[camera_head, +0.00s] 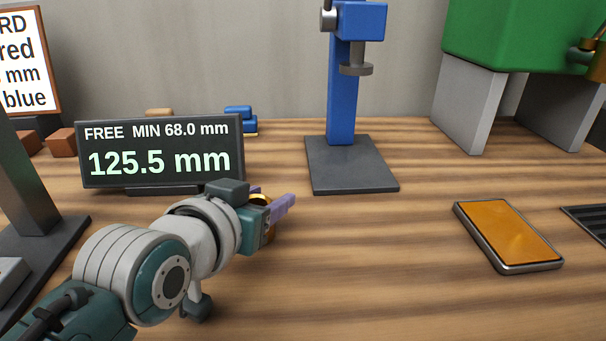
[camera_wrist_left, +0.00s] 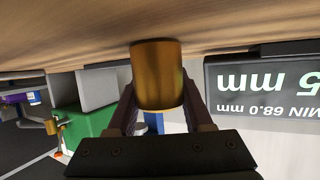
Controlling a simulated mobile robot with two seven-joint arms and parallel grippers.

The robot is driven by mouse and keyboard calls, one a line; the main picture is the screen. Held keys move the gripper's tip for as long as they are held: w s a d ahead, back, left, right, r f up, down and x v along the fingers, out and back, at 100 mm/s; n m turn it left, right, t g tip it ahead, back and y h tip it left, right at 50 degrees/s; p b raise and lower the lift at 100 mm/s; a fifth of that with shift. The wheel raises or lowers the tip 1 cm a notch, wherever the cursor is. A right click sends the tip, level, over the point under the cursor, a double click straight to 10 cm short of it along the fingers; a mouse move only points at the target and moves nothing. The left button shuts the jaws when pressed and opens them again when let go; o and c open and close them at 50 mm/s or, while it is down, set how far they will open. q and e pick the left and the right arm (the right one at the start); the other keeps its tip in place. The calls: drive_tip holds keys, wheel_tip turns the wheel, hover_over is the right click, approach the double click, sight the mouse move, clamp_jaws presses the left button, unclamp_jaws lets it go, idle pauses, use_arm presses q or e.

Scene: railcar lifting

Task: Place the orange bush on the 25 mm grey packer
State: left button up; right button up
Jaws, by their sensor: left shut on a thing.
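My left gripper (camera_head: 278,205) reaches in from the left over the table. It is shut on the orange bush, a short brass-orange cylinder, which is largely hidden behind the fingers in the head view (camera_head: 261,198). In the left wrist view the bush (camera_wrist_left: 157,75) sits between the two fingers, with the wooden table close beyond its end. I cannot tell whether the bush touches the table. I cannot pick out the 25 mm grey packer for certain in either view. My right gripper is not in view.
A display (camera_head: 160,150) reading 125.5 mm stands behind my left arm. A blue stand (camera_head: 342,100) on a dark base (camera_head: 350,175) is at the back middle. An orange-topped tray (camera_head: 508,235) lies at right. Blue blocks (camera_head: 238,112) lie behind the display. The middle front is clear.

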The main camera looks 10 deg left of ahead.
use_arm(q)
clamp_jaws()
drive_tip(key=shift+r, duration=0.1)
drive_tip(key=shift+r, duration=0.5)
wheel_tip(320, 180, up, 19)
drive_tip(key=p, duration=0.6)
drive_tip(key=s+a+r+m+g+h+p, duration=0.25)
drive_tip(key=s+r+m+h+p, duration=0.2)
drive_tip(key=s+r, duration=0.4)
drive_tip(key=s+a+r+m+g+h+p, duration=0.25)
drive_tip(key=s+r+m+h, duration=0.25)
drive_tip(key=s+r, duration=0.35)
wheel_tip(320, 180, up, 32)
drive_tip(key=d+p, duration=0.1)
drive_tip(key=p, duration=3.6)
drive_tip(key=shift+g, duration=0.3)
